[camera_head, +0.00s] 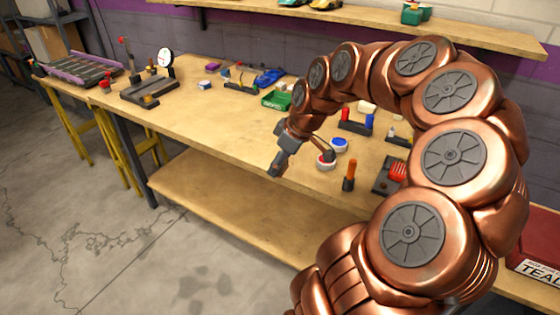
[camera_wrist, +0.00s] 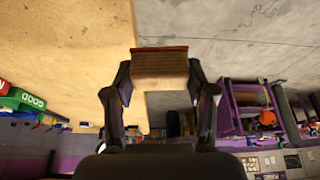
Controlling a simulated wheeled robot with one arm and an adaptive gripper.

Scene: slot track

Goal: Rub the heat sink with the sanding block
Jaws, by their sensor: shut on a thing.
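My gripper (camera_wrist: 160,85) is shut on a brown block with a reddish edge, which I take for the sanding block (camera_wrist: 160,63). The block spans the space between the two dark fingertips. In the head view my gripper (camera_head: 281,161) hangs at the front edge of the workbench, left of the red and blue round items; the block is hard to make out there. A red ridged piece (camera_head: 397,172), which may be the heat sink, sits on a dark base at the right of the bench, partly hidden by my arm. It is well apart from my gripper.
The wooden workbench (camera_head: 205,110) has a clear front left part. An orange-handled tool (camera_head: 349,171) stands near the front edge, beside a red-and-white round item (camera_head: 326,162) and a blue-topped one (camera_head: 339,145). A dial gauge stand (camera_head: 165,60) is further left.

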